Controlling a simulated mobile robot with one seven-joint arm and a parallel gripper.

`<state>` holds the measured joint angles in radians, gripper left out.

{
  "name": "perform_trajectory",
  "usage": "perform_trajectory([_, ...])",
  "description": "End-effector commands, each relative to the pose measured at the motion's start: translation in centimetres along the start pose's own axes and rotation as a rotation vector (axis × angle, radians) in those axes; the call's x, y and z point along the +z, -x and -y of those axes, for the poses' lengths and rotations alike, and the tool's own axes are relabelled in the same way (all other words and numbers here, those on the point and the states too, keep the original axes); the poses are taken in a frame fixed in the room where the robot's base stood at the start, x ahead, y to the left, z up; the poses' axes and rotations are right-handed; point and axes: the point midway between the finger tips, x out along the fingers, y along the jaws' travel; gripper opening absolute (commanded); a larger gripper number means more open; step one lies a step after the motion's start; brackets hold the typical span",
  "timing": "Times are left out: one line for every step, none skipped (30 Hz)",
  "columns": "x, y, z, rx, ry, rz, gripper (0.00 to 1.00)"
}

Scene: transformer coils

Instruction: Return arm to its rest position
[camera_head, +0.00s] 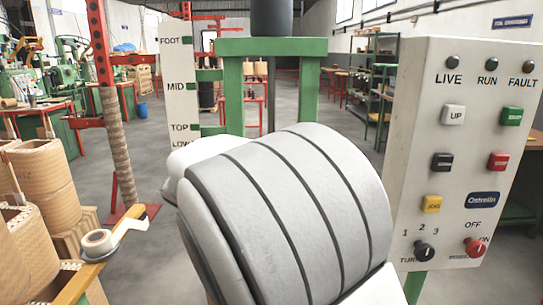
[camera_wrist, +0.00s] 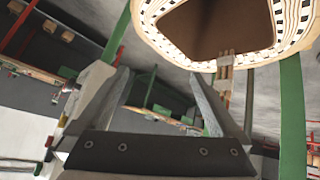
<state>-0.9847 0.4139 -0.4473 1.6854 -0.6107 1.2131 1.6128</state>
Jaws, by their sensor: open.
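My gripper (camera_wrist: 158,80) is open, its two grey fingers spread apart with nothing between them. A large coil (camera_wrist: 264,58) with a pale, dark-striped rim and a brown squarish opening fills the top right of the wrist view, above and beyond the right finger. In the head view my grey-white arm, with its dark bands, fills the middle foreground. It hides my gripper and the coil there.
A control panel (camera_head: 438,135) with buttons stands close on the right. A green frame (camera_head: 271,47) stands behind my arm, beside a FOOT/MID/TOP/LOW board (camera_head: 179,90). Tan wound coils (camera_head: 45,180) and a tape roll (camera_head: 97,241) are at left. Floor shows between.

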Motion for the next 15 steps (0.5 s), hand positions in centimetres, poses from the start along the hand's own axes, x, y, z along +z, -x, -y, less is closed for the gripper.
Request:
perform_trajectory([-0.8, -0.6, -1.9, -0.007, 0.021, 0.061, 1.0])
perform_trajectory([-1.1, -0.8, -2.9, -0.016, 0.041, 0.095, 1.0])
perform_trajectory([-1.3, -1.1, -4.1, -0.03, 0.068, 0.137, 1.0])
perform_trajectory([-1.5, -1.4, -5.1, -0.041, 0.087, 0.167, 1.0])
perform_trajectory([-1.7, -1.5, -6.0, -0.056, 0.107, 0.195, 1.0])
perform_trajectory([-1.9, -1.6, -7.3, -0.079, 0.131, 0.229, 1.0])
perform_trajectory([-1.9, -1.7, -8.2, -0.096, 0.15, 0.254, 1.0])
perform_trajectory([-2.0, -1.7, -9.2, -0.115, 0.167, 0.275, 1.0])
perform_trajectory([-2.1, -1.8, -10.4, -0.143, 0.191, 0.301, 1.0])
perform_trajectory([-2.1, -1.7, -11.3, -0.164, 0.208, 0.319, 1.0])
perform_trajectory([-2.1, -1.7, -12.2, -0.187, 0.226, 0.333, 1.0])
perform_trajectory([-2.1, -1.6, -13.3, -0.22, 0.247, 0.35, 1.0])
perform_trajectory([-2.0, -1.5, -14.2, -0.243, 0.263, 0.36, 1.0])
perform_trajectory([-1.9, -1.4, -15.1, -0.268, 0.28, 0.369, 1.0])
perform_trajectory([-1.8, -1.2, -16.2, -0.301, 0.3, 0.376, 1.0])
